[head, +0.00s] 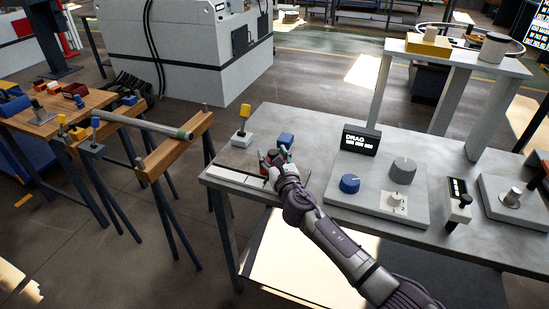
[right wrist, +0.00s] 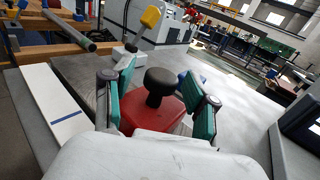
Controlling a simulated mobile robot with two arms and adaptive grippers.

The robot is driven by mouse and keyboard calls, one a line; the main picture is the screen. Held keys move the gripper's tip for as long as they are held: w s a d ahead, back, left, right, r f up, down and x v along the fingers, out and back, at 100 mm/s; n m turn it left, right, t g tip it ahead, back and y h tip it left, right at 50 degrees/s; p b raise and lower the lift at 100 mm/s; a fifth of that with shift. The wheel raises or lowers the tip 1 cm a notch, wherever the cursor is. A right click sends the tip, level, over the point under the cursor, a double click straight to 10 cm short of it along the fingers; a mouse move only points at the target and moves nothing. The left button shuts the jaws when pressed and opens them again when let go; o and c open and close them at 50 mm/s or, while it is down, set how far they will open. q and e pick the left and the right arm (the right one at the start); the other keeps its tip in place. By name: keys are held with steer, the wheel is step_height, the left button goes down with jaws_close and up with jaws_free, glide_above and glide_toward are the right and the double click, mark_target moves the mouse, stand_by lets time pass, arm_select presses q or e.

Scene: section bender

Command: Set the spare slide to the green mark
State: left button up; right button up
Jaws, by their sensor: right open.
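A red slide (right wrist: 143,117) with a black knob (right wrist: 161,82) sits on the bench in the right wrist view. It stands between the teal-padded fingers of my right gripper (right wrist: 162,100). The fingers are spread on either side of the knob, with visible room to the left pad. In the head view my right gripper (head: 275,158) largely hides the slide. A white strip (right wrist: 47,100) with a blue line (right wrist: 66,116) lies left of the slide. I cannot make out a green mark on it. My left gripper is out of view.
A yellow-topped lever (head: 243,118) on a white base stands behind the gripper, with a blue block (head: 286,139) beside it. To the right are a DRAG display (head: 361,140), a blue knob (head: 349,184) and a grey knob (head: 403,170). A pipe (head: 140,123) rests on wooden trestles at left.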

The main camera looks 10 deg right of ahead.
steer(key=s, duration=0.8)
steer(key=s+d, duration=0.1)
steer(key=s, duration=0.3)
